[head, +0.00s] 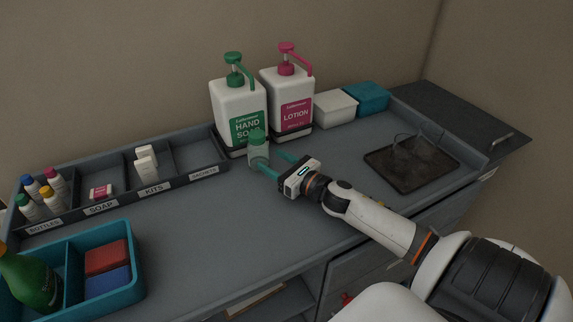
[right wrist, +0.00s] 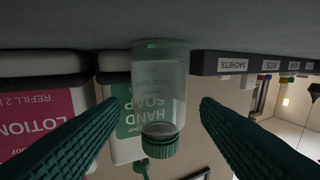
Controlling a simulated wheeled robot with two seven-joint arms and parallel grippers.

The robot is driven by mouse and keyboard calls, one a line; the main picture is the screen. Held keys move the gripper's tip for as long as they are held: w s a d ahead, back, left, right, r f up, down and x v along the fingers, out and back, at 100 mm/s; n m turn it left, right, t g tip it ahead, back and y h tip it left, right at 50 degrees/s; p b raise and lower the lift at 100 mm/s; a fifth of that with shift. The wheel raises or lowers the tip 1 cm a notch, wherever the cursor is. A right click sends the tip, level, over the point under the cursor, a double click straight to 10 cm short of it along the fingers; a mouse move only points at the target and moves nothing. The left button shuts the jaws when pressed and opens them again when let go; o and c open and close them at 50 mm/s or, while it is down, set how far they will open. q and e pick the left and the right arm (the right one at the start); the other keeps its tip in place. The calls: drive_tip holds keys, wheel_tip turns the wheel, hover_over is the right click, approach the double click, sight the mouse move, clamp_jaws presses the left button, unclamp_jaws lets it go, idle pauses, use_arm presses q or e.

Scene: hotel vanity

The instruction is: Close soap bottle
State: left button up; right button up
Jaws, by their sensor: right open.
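A small clear soap bottle (head: 258,154) with a green cap (head: 257,135) stands upright on the counter in front of the large hand soap dispenser (head: 236,108). In the right wrist view, which is upside down, the bottle (right wrist: 160,88) is in the middle, with its green cap (right wrist: 158,147) at the bottom of the picture. The cap sits at the bottle's top; I cannot tell how tight it is. My right gripper (head: 269,159) is open and low, pointing at the bottle. Its fingers (right wrist: 160,100) show either side of the bottle with gaps. My left gripper is out of view.
A pink-topped lotion dispenser (head: 290,100) stands beside the hand soap. A labelled organizer (head: 190,178) with small bottles and boxes lies at left, a teal bin (head: 140,270) front left. A dark tray (head: 412,182) is at right. The counter's middle is clear.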

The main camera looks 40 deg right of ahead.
drive_tip(key=shift+s+d, duration=0.15)
drive_tip(key=shift+s, duration=0.85)
drive_tip(key=shift+s+d, duration=0.15)
drive_tip(key=shift+s, duration=0.85)
